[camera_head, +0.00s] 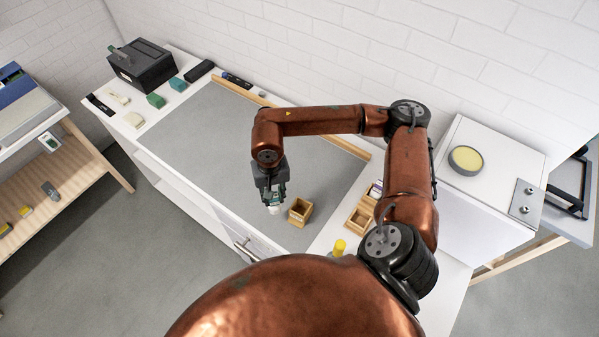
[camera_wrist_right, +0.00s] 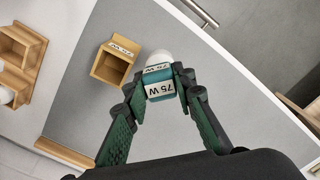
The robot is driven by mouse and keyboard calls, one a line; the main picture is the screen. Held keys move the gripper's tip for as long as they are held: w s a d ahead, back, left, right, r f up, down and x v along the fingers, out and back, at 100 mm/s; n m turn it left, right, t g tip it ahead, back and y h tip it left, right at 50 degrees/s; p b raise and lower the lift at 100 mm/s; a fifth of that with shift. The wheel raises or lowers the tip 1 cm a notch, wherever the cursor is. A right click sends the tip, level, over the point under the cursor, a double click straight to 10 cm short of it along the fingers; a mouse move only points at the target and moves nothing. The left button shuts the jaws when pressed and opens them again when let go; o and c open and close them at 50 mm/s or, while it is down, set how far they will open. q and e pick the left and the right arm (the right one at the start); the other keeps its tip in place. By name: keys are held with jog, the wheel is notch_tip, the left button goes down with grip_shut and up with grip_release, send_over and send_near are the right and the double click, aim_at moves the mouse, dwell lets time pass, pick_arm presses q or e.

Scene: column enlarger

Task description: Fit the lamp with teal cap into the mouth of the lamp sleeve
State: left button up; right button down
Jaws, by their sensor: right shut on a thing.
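The lamp with teal cap (camera_wrist_right: 159,89) is between the fingertips of my right gripper (camera_wrist_right: 158,98). Its cap carries "75 W" labels and its white bulb points away from the wrist. In the head view the bulb (camera_head: 274,210) hangs just below my right gripper (camera_head: 272,197), low over the grey mat. A square, open wooden box (camera_head: 300,211) marked "75 W" stands just right of the lamp; it looks like the lamp sleeve. In the wrist view this box (camera_wrist_right: 112,64) is left of the lamp, apart from it, with its dark mouth showing. My left gripper is out of view.
A wooden compartment holder (camera_head: 361,217) and a yellow-topped item (camera_head: 339,247) stand right of the sleeve. A wooden strip (camera_head: 240,92) edges the grey mat (camera_head: 215,140), which is mostly clear. A dark box (camera_head: 142,67) and small items lie at the far left.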

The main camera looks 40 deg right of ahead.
pick_arm(q)
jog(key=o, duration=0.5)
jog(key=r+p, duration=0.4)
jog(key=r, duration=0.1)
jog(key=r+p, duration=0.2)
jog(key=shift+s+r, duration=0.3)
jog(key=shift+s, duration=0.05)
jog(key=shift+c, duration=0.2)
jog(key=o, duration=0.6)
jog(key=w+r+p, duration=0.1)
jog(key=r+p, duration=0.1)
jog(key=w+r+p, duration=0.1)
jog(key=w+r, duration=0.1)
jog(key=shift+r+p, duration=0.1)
jog(key=shift+p, duration=0.3)
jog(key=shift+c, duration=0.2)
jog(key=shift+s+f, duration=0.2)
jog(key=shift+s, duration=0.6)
pick_arm(e)
jog(key=s+d+r+m, duration=0.4)
jog(key=d+m, duration=0.3)
jog(key=m, duration=0.2)
jog(key=shift+d+r, duration=0.3)
jog(key=shift+r, duration=0.4)
